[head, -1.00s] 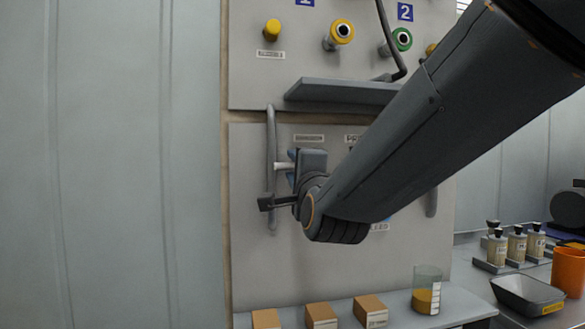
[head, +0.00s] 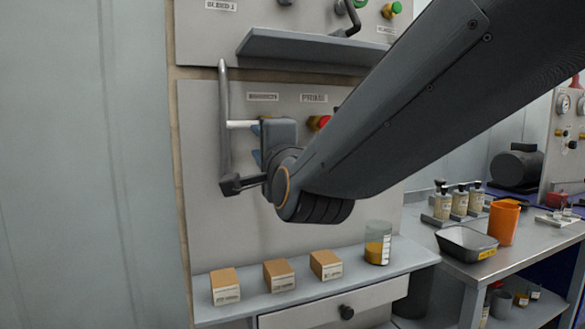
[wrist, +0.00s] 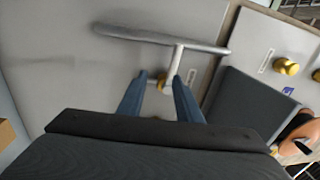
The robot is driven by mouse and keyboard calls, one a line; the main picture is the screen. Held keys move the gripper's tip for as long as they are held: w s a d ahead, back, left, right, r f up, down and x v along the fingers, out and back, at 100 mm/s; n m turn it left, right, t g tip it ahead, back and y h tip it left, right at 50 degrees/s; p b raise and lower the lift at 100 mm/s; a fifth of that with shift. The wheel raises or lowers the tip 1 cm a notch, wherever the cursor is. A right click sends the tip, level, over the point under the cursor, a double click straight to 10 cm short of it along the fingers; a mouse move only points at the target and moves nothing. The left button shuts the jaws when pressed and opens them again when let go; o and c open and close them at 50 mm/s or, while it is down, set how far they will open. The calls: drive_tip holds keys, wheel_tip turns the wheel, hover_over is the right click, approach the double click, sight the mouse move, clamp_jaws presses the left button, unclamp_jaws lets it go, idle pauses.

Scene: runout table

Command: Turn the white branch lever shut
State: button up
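The white branch lever (head: 242,124) shows as a pale horizontal bar on the lower grey panel, pointing left toward the vertical grey rail. In the wrist view the lever (wrist: 173,65) runs from the rail down to a brass fitting between my fingers. My gripper (head: 257,143) is at the lever's right end, its body hiding part of the fitting. In the wrist view my gripper (wrist: 153,84) has its two blue fingers apart, one on each side of the lever's fitting end. The right finger is close to the lever; I cannot tell if it touches.
The vertical grey rail (head: 224,125) stands beside the lever. A grey ledge (head: 300,46) juts out above. Below, a shelf (head: 350,280) carries small brown boxes (head: 279,275) and a beaker (head: 378,243). A red knob (head: 320,122) is behind my arm.

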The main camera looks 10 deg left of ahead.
drive_tip(key=d+f+n+g+h+p, duration=0.1)
drive_tip(key=d+f+n+g+h, duration=0.25)
drive_tip(key=d+f, duration=0.6)
drive_tip(key=d+f+n+g+h+p, duration=0.15)
drive_tip(key=d+f+g, duration=0.35)
drive_tip(key=f, duration=0.7)
drive_tip(key=s+d+f+n+g+h, duration=0.2)
drive_tip(key=s+d+f+n+g, duration=0.1)
drive_tip(key=s+d+f, duration=0.4)
drive_tip(key=s+d+f+n+g+h+p, duration=0.1)
drive_tip(key=s+d+f+g, duration=0.4)
drive_tip(key=s+d, duration=0.7)
drive_tip(key=s+f+n+h, duration=0.1)
drive_tip(key=f+n, duration=0.1)
drive_tip(key=shift+s+n+g, duration=0.25)
drive_tip(key=shift+n+g, duration=0.1)
drive_tip(key=shift+n, duration=0.05)
